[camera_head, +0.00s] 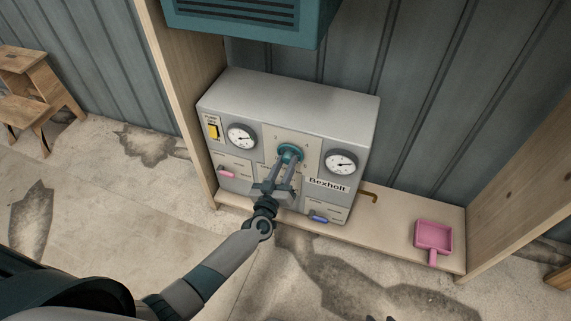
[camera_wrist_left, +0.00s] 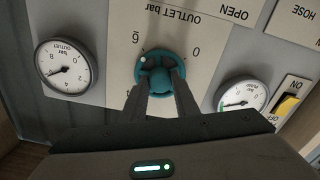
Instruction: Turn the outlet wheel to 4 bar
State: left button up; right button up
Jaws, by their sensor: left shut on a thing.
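The outlet wheel (camera_head: 289,152) is a small teal knob on the front of the grey Bexholt panel. It also shows in the left wrist view (camera_wrist_left: 160,72), upside down, with a white dot on its rim towards the 6 of the printed scale. My left gripper (camera_head: 287,161) is shut on the wheel, its fingers hiding part of the hub and scale. The outlet gauge (camera_head: 341,162) is right of the wheel and also shows in the left wrist view (camera_wrist_left: 66,68); its needle is too small to read surely. Dark tips at the bottom edge may be my right gripper (camera_head: 380,318).
Another gauge (camera_head: 241,137) and a yellow switch (camera_head: 213,130) are left of the wheel. Pink (camera_head: 228,173) and blue (camera_head: 318,218) handles sit low on the panel. A pink scoop (camera_head: 433,238) lies on the shelf, and a teal box (camera_head: 250,20) hangs above.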

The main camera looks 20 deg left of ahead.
pick_arm(q)
jog(key=n, duration=0.3)
jog(key=shift+f, duration=0.1)
jog(key=n+b, duration=0.1)
jog(key=n, duration=0.3)
jog(key=n+b, duration=0.1)
jog(key=n, duration=0.2)
jog(key=shift+n, duration=0.4)
jog(key=n+b, duration=0.1)
jog(key=n, duration=0.3)
jog(key=shift+n, duration=0.7)
pick_arm(e)
jog(key=shift+w+a+r+t+y, duration=0.3)
jog(key=shift+w+a+t, duration=0.15)
jog(key=shift+a, duration=0.25)
jog(key=shift+w+a+r+t+y, duration=0.3)
jog(key=shift+w+a+t, duration=0.15)
jog(key=shift+a, duration=0.2)
jog(key=shift+w+a+r+t+y, duration=0.2)
jog(key=shift+w+a+t+y, duration=0.15)
jog(key=shift+a+t, duration=0.25)
jog(key=shift+a, duration=0.15)
pick_arm(q)
jog(key=o, duration=1.1)
jog(key=shift+c, duration=0.2)
jog(key=shift+s, duration=0.15)
